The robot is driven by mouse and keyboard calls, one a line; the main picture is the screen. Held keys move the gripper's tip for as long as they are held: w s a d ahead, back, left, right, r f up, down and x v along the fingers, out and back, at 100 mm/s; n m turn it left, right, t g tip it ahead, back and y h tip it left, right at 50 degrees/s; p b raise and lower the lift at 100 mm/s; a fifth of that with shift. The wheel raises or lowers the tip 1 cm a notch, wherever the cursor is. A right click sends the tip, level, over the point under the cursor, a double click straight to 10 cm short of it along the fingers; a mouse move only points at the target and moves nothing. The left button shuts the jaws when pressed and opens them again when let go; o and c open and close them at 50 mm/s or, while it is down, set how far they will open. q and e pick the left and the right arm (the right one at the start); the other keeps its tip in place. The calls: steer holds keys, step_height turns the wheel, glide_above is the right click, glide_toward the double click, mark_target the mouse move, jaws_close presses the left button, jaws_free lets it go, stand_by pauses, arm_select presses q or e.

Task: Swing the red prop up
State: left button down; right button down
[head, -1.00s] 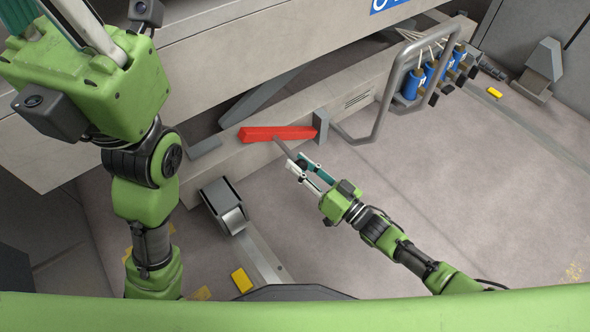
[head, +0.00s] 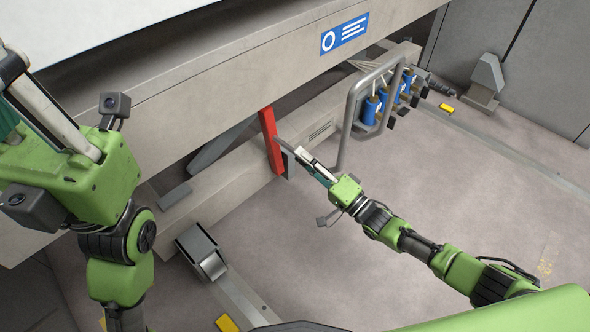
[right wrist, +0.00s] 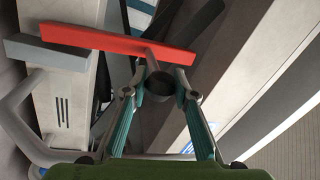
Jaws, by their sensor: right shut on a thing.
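The red prop (head: 270,140) is a bar standing nearly upright in the head view, between the lower and upper beams of the machine. Its top end is at the lower edge of the upper beam (head: 222,70); I cannot tell whether they touch. A grey handle sticks out from the prop. My right gripper (head: 291,148) is shut on this handle. The right wrist view shows the dark round handle end (right wrist: 160,84) between the fingers, with the red prop (right wrist: 120,42) just beyond. My left gripper (head: 35,105) is large at the left edge, its fingertips cut off.
A grey block (head: 289,160) sits beside the prop's lower end. A bent grey tube rail (head: 352,110) and blue cylinders (head: 384,98) stand to the right. A grey pedal-like box (head: 200,250) is on the floor at lower left. The floor at right is mostly open.

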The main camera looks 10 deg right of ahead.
steer(key=shift+w+d+m, duration=0.75)
steer(key=shift+d+m, duration=0.25)
steer(key=shift+d, duration=0.05)
steer(key=shift+d+h, duration=0.1)
steer(key=shift+h, duration=0.2)
steer(key=c, duration=1.6)
jaws_free()
steer(key=shift+c, duration=0.2)
steer(key=v, duration=1.2)
steer(key=shift+f, duration=0.1)
